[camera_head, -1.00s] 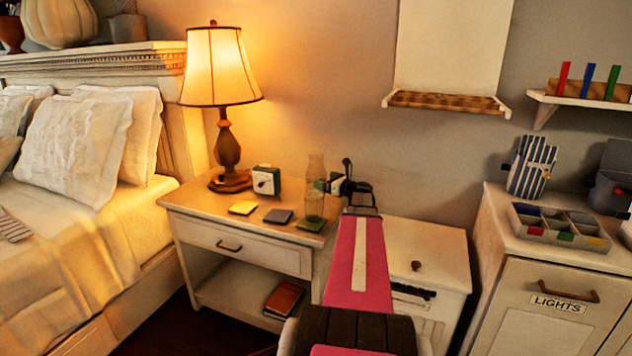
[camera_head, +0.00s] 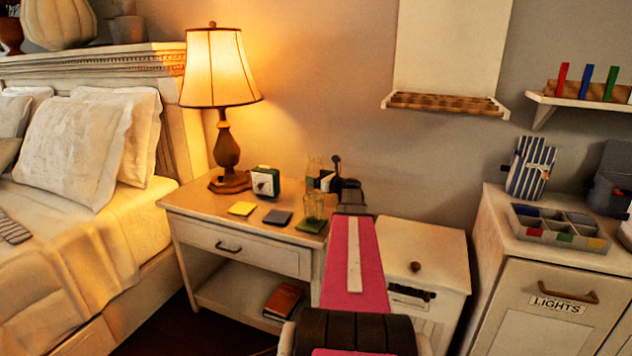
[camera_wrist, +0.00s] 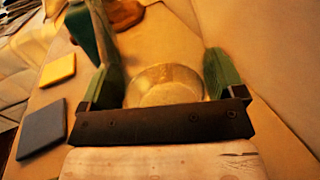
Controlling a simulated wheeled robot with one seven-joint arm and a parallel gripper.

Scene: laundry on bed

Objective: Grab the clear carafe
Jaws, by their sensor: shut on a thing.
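The clear carafe (camera_head: 315,165) shows as a faint glass shape at the back right of the nightstand, partly behind my gripper (camera_head: 326,182). In the wrist view, my gripper (camera_wrist: 163,82) is shut on it, with a green-padded finger on each side of its round glass rim (camera_wrist: 165,85). I cannot tell whether its base touches the nightstand. A separate clear glass (camera_head: 313,206) stands on the green coaster (camera_head: 311,226), in front of the carafe.
The nightstand (camera_head: 195,203) also holds a lamp (camera_head: 228,155), a dark green clock (camera_head: 265,182), a yellow coaster (camera_head: 241,208) and a grey-blue coaster (camera_head: 277,217), all left of the gripper. A white cabinet (camera_head: 440,245) stands to the right. The wall is close behind.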

